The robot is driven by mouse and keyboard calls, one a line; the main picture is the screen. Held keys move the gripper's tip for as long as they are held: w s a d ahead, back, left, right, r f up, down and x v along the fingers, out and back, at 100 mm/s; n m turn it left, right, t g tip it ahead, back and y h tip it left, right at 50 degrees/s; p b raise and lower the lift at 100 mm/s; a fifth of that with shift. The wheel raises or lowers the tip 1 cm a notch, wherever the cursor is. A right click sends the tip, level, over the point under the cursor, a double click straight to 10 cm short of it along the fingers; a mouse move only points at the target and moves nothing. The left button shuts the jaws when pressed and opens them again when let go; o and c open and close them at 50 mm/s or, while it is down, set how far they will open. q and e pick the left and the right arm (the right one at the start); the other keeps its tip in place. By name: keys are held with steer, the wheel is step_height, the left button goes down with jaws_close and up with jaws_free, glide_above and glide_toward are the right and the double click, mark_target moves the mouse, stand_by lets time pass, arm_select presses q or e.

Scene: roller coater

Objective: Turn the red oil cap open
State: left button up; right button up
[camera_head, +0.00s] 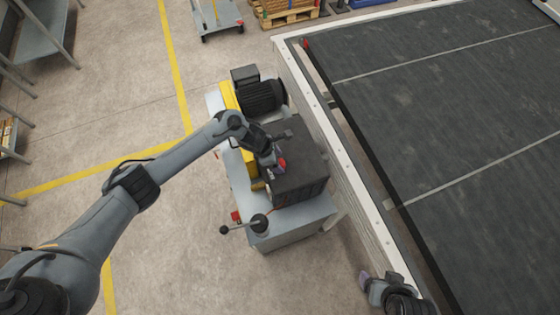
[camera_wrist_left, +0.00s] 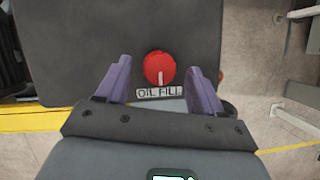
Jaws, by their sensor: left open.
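The red oil cap (camera_wrist_left: 159,68) sits on the dark gearbox top, with a white stripe on it and an "OIL FILL" label (camera_wrist_left: 158,92) just below it in the left wrist view. My left gripper (camera_wrist_left: 163,75) is open, with one purple finger on each side of the cap and a gap on both sides. In the head view the cap (camera_head: 282,164) shows as a small red spot beside my left gripper (camera_head: 273,160). My right gripper (camera_head: 368,282) is at the lower right of the head view, away from the cap; its jaws are too small to read.
The dark gearbox (camera_head: 302,185) stands beside a black motor (camera_head: 262,96) and a yellow guard (camera_head: 232,100). A lever with a black knob (camera_head: 226,229) sticks out in front. The white-framed conveyor (camera_head: 345,150) runs close along the right. Open floor (camera_head: 160,230) lies to the left.

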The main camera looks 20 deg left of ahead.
arm_select(q)
steer(key=shift+x, duration=1.25)
steer(key=c, duration=1.1)
steer(key=shift+o, duration=0.2)
